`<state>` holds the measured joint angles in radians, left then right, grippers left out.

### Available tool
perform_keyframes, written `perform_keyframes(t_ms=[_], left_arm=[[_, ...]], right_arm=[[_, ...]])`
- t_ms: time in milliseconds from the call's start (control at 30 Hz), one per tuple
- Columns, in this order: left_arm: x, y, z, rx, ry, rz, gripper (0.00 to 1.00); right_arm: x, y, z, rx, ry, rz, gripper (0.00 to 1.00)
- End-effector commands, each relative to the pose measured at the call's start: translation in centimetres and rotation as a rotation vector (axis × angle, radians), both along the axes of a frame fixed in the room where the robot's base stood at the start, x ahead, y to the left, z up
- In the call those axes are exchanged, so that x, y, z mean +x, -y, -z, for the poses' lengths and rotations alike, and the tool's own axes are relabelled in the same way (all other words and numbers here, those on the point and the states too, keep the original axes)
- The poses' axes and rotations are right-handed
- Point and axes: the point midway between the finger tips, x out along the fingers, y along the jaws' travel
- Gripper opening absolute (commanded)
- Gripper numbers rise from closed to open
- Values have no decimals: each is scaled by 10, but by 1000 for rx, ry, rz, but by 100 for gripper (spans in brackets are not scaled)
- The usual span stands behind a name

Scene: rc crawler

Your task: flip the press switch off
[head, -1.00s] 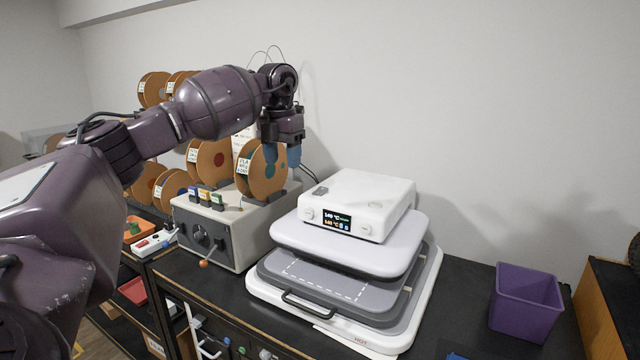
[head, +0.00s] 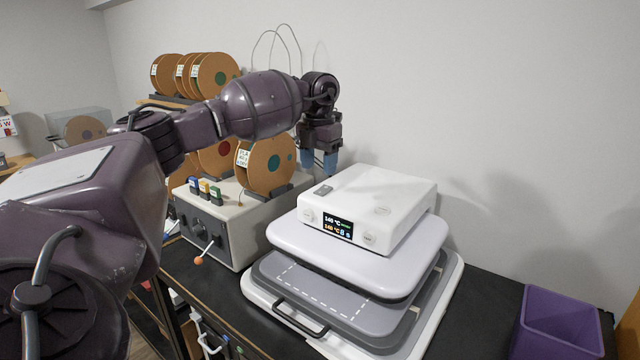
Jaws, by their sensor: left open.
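The white heat press (head: 395,205) stands on the black bench, its upper plate raised above the grey lower plate. Its lit display (head: 338,227) reads 160 °C on the top line. My right gripper is not in view.
A beige box (head: 226,222) with a lever and orange knob stands left of the press, with brown spools (head: 266,165) on it. A purple bin (head: 558,325) is at the right. Bare bench (head: 480,300) lies between press and bin.

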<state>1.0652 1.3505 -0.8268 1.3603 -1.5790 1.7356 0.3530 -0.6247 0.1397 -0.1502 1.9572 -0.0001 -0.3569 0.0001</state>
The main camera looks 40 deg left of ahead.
Motion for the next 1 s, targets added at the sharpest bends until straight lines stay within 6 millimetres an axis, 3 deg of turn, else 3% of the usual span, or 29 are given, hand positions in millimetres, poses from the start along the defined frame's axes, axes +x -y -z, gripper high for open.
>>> perform_keyframes(t_ms=[300, 767, 800, 1000], left_arm=[[0, 0, 46, 1, -2, 1, 55], [0, 0, 59, 0, 1, 1, 55], [0, 0, 59, 0, 1, 1, 54], [0, 0, 58, 0, 1, 1, 23]], right_arm=[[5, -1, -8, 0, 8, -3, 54], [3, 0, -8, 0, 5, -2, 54], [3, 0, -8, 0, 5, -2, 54], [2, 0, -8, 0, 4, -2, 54]])
